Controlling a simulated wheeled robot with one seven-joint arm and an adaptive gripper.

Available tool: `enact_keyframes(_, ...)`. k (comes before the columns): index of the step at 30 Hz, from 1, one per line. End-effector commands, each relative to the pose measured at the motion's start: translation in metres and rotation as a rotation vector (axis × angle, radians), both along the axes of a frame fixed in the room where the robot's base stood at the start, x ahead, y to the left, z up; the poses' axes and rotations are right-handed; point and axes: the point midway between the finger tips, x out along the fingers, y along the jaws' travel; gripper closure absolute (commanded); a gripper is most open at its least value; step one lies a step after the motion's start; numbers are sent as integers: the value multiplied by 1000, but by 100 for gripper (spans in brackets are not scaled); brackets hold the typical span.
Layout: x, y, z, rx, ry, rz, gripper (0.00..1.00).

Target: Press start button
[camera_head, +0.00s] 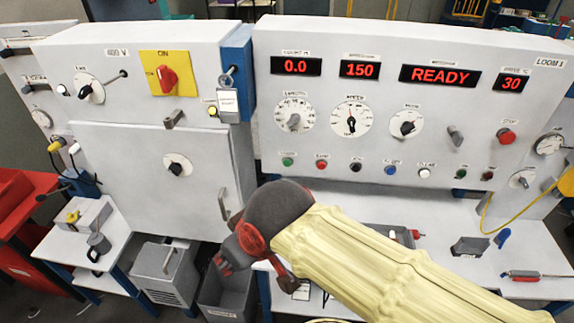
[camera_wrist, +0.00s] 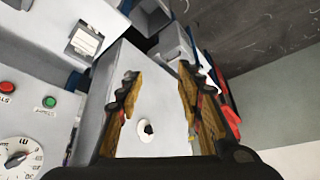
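The green start button (camera_head: 288,161) is at the left end of the lower button row on the loom's panel, left of a red button (camera_head: 321,164). In the wrist view, the green button (camera_wrist: 48,101) shows at the left, outside the fingers, with its label upside down. My gripper (camera_head: 222,262) is low and left of the button in the head view, apart from it, pointing down-left. The wrist view shows my gripper's fingers (camera_wrist: 158,72) spread open with nothing between them. The grey cabinet door's small knob lies beyond the fingers.
The panel (camera_head: 350,215) carries dials, buttons and displays; the status display (camera_head: 440,75) reads READY. The grey cabinet (camera_head: 110,140) with a protruding handle (camera_head: 223,203) stands left. A white table (camera_head: 480,285) with trays and tools stands below. A grey bin (camera_head: 228,295) is near my gripper.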

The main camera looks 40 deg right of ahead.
Motion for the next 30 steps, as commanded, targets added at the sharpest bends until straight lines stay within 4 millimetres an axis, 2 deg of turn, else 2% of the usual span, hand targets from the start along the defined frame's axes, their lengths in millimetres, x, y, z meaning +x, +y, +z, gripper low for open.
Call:
enact_keyframes(18,0,0,0,0,0,0,100)
enact_keyframes(30,0,0,0,0,0,0,100)
